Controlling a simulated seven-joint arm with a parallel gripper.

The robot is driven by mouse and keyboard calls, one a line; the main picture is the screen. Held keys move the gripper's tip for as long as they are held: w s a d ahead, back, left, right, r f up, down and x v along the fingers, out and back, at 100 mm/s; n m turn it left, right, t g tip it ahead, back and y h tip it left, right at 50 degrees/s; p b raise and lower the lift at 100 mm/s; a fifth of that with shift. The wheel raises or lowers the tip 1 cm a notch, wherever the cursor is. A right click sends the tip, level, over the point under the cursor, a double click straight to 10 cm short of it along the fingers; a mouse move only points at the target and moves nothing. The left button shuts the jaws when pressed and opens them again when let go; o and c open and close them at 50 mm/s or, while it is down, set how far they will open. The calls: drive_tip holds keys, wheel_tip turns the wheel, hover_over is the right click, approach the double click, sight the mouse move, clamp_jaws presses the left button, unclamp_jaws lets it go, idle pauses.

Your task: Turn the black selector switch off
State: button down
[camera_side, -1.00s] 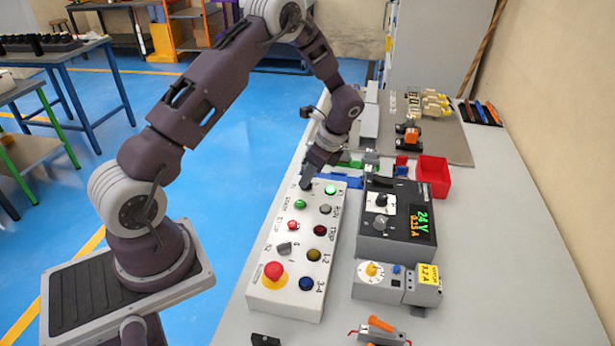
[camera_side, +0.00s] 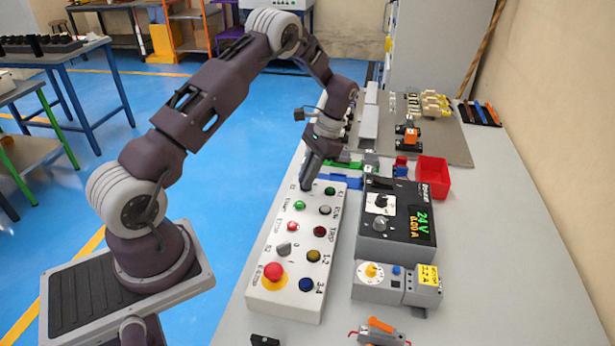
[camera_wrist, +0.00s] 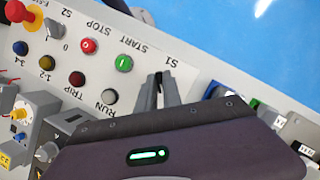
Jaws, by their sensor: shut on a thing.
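The control panel (camera_side: 265,295) is a pale box with several buttons, lamps and knobs. The black selector switch (camera_wrist: 159,77) sits by the S1 label at the panel's far end. My gripper (camera_wrist: 158,92) is shut on it, one finger on each side, pointing down at the panel. In the side view my gripper (camera_side: 306,185) reaches the panel's far left corner and its fingers hide most of the switch. The lamp (camera_side: 330,191) beside it is dark green and looks unlit.
A second, grey selector (camera_side: 283,249) and a red mushroom button (camera_side: 274,271) are on the near part of the panel. A power supply (camera_side: 395,245) with a lit display stands close on the right. A red bin (camera_side: 434,176) is behind it.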

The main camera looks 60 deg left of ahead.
drive_tip(key=shift+n, duration=0.6)
drive_tip(key=c, duration=1.5)
unclamp_jaws()
drive_tip(key=v, duration=0.7)
drive_tip(key=shift+w+a+r, duration=0.1)
drive_tip(key=shift+r, duration=0.05)
